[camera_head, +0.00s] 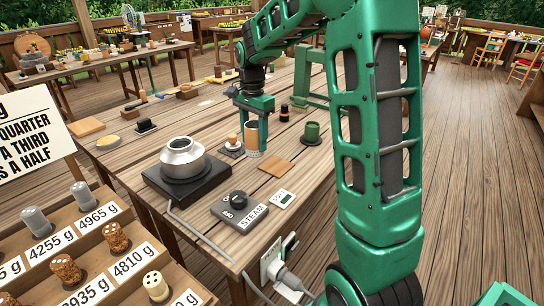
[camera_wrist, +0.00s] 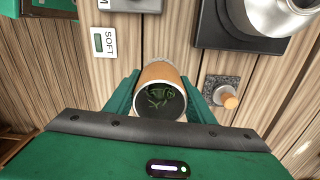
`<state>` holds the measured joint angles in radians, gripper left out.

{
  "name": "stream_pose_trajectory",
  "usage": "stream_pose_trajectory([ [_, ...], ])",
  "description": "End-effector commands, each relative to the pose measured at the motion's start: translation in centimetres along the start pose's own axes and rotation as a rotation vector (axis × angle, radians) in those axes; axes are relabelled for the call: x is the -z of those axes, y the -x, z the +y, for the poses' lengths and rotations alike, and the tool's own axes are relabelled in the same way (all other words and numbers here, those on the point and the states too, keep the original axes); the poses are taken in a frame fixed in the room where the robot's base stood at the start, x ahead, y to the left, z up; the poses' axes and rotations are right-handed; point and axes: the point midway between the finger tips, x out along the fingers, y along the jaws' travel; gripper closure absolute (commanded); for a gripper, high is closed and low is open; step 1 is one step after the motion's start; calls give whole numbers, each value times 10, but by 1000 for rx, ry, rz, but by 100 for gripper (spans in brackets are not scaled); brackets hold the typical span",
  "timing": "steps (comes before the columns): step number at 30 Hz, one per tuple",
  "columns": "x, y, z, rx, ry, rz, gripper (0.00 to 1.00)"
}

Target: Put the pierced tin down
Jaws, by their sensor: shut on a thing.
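The pierced tin (camera_wrist: 158,75) is a round cup with a brown cork-like sleeve and a pale lower end with a fine pattern. Green leaves lie on its dark inside in the wrist view. In the head view the tin (camera_head: 251,134) is upright over the wooden table. My gripper (camera_head: 256,130) is shut on it, with a green finger on either side in the wrist view (camera_wrist: 160,100). I cannot tell whether the tin's lower end touches the table.
A silver pot (camera_head: 182,155) stands on a black burner (camera_head: 190,189). Near the tin are a cork-topped knob on a dark slab (camera_head: 232,149), a wooden square (camera_head: 277,167) and a green cup (camera_head: 311,131). A STEAM box (camera_head: 238,211) and a SOFT display (camera_head: 282,198) lie nearer the front edge.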

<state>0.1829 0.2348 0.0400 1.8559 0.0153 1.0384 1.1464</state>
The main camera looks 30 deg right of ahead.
Motion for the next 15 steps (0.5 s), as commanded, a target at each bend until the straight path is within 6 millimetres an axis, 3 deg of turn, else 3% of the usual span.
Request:
stream_pose_trajectory([
  [1,16,-7,4,-2,-12,-1,91],
  [6,56,-28,12,-3,-21,-1,91],
  [15,94,-48,19,-1,-22,-1,91],
])
